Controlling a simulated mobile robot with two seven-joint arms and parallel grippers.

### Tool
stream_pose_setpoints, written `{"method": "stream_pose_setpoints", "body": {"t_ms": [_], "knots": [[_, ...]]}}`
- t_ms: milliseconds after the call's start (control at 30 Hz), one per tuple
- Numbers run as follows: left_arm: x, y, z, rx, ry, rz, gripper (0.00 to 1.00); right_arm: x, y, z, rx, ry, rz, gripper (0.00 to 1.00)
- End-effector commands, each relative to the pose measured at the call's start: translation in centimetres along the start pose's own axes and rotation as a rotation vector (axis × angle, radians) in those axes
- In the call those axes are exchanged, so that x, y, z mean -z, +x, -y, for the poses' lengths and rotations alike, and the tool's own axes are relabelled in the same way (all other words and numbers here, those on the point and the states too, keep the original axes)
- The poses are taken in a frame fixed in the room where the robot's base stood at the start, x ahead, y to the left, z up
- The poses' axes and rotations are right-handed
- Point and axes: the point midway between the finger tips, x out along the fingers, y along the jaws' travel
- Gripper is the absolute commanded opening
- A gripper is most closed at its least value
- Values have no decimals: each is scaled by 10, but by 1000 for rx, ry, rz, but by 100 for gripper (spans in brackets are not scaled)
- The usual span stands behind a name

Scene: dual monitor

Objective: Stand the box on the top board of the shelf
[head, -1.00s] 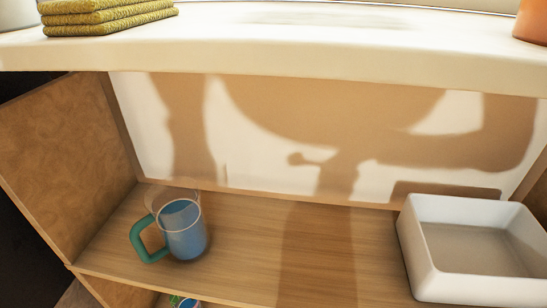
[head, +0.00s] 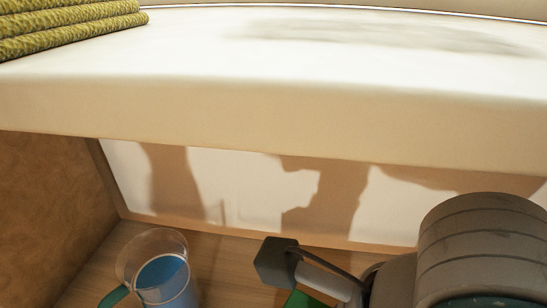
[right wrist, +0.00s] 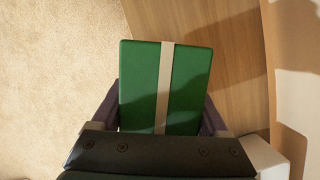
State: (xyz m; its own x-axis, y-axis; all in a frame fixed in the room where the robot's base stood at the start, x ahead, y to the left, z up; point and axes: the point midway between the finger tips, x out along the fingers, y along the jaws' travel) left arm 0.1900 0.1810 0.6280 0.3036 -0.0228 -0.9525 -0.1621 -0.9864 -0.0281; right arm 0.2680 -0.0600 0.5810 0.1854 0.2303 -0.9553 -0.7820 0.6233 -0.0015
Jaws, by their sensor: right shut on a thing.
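The green box with a pale band (right wrist: 140,85) is in my right gripper, seen in the right wrist view (right wrist: 160,118), with a finger on each side of it. In the head view only a green sliver of the box (head: 303,299) shows below my right gripper (head: 290,265), at the bottom of the picture. The gripper and box are lower than and in front of the thick cream top board (head: 280,110) of the shelf. My left gripper is in neither view.
Folded yellow-green towels (head: 70,22) lie on the left of the top board; its middle and right look clear. A clear mug with blue contents (head: 165,280) stands on the wooden board below. Carpet (right wrist: 60,70) shows beside the shelf in the wrist view.

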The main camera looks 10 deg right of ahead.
Motion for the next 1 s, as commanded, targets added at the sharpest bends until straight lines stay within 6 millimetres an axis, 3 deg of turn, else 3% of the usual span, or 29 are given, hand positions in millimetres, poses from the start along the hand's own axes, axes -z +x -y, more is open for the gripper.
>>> {"method": "stream_pose_setpoints", "body": {"t_ms": [200, 333, 533, 767, 1000], "knots": [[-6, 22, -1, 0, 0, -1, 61, -21, 11, 54, 4, 2, 3, 9], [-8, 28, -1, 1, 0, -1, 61, -29, 11, 73, 1, 1, 2, 9], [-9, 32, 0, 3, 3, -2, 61, -35, 12, 87, 0, 1, 3, 9], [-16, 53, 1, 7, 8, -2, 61, -24, 46, 86, -3, 0, 2, 9], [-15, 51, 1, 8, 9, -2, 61, -24, 44, 87, -1, -1, 1, 9]]}}
